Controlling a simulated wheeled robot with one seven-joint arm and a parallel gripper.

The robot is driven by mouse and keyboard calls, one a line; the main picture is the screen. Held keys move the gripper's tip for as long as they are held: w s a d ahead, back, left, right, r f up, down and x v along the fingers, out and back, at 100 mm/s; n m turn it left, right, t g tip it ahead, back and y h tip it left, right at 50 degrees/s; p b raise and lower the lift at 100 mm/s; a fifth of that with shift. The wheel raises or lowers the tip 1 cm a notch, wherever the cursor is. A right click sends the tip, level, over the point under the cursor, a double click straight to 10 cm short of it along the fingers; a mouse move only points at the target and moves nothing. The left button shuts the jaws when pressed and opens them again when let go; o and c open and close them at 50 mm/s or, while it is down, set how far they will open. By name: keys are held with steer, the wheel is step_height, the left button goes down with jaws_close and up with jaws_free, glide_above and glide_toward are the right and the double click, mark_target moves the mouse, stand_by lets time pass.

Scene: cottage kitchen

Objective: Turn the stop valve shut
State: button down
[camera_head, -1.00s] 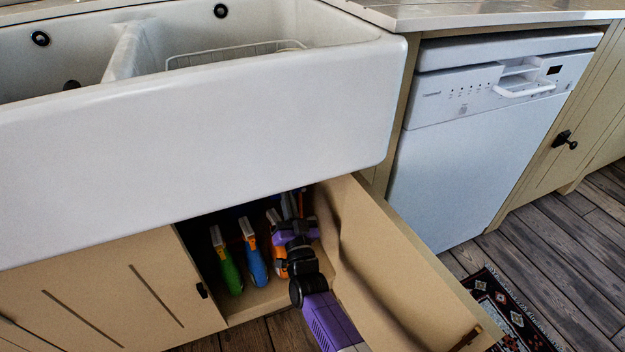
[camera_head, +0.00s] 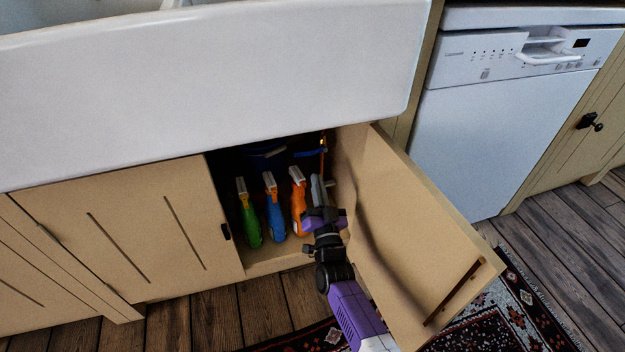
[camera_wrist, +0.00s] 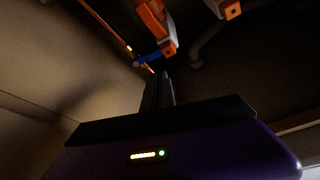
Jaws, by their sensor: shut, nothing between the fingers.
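The stop valve shows in the head view as a blue lever (camera_head: 309,154) beside an upright copper pipe (camera_head: 323,158), deep in the open cupboard at its right side. My gripper (camera_head: 318,182) is inside the cupboard opening, in front of and below the lever. Its fingers are shut and empty, and they show in the wrist view (camera_wrist: 159,78). I cannot tell whether they touch the lever.
Green (camera_head: 249,220), blue (camera_head: 276,215) and orange (camera_head: 298,200) spray bottles stand left of my gripper; the orange one is close. The open cupboard door (camera_head: 410,235) borders my arm on the right. The white sink (camera_head: 210,90) overhangs above. A patterned rug (camera_head: 510,310) lies on the floor.

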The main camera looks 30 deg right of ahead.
step_height(320, 180, up, 11)
steer(key=n+g+y+p, duration=0.5)
steer(key=p, duration=0.7)
steer(key=w+d+f+b, duration=0.1)
steer(key=w+f+b, duration=0.5)
steer(key=w, duration=0.2)
steer(key=shift+w+d+f+b, duration=0.25)
steer(key=shift+w+d+b, duration=0.05)
steer(key=shift+d+b, duration=0.1)
